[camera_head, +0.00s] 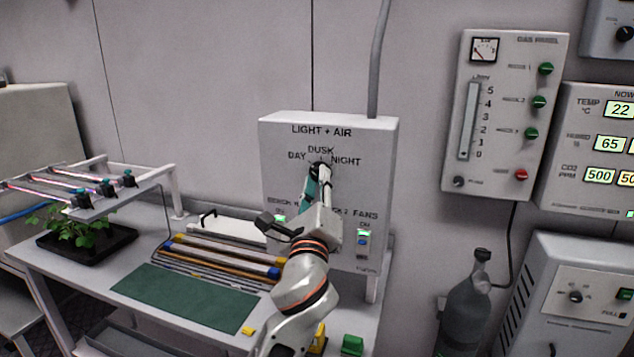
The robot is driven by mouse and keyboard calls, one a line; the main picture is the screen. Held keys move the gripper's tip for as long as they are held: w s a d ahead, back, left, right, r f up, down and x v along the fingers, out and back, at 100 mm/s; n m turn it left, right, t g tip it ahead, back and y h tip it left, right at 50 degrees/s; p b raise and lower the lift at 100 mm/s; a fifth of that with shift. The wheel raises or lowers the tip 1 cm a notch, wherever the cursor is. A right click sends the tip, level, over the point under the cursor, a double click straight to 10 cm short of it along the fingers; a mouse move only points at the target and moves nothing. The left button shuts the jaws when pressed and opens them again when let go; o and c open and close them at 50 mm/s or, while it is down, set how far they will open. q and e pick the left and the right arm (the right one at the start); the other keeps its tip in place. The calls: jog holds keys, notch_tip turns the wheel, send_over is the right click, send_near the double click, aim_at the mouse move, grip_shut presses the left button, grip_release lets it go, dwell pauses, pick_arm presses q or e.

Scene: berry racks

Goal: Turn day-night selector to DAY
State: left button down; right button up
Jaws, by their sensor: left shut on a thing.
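The day-night selector (315,168) is a dark knob on the upper part of the white LIGHT + AIR box (277,150). The labels DAY, DUSK and NIGHT are printed around it, DAY on the left, DUSK on top, NIGHT on the right. My left gripper (318,174) is at the selector, its fingers shut on the knob. The gripper and wrist hide most of the knob, so I cannot tell which label its pointer faces. My right gripper is not in view.
Below the box, a bench holds a green mat (185,298), several coloured tubes and a green block (352,344). A plant tray (84,254) stands under a light rack at left. A gas panel (502,110) hangs at right above a grey bottle (467,312).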

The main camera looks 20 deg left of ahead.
pick_arm(q)
jog(key=c, duration=1.8)
grip_release()
jog(key=shift+s+f, duration=0.1)
jog(key=v, duration=1.1)
jog(key=shift+s+d+f, duration=0.1)
jog(key=shift+s+d, duration=0.05)
jog(key=shift+s, duration=0.25)
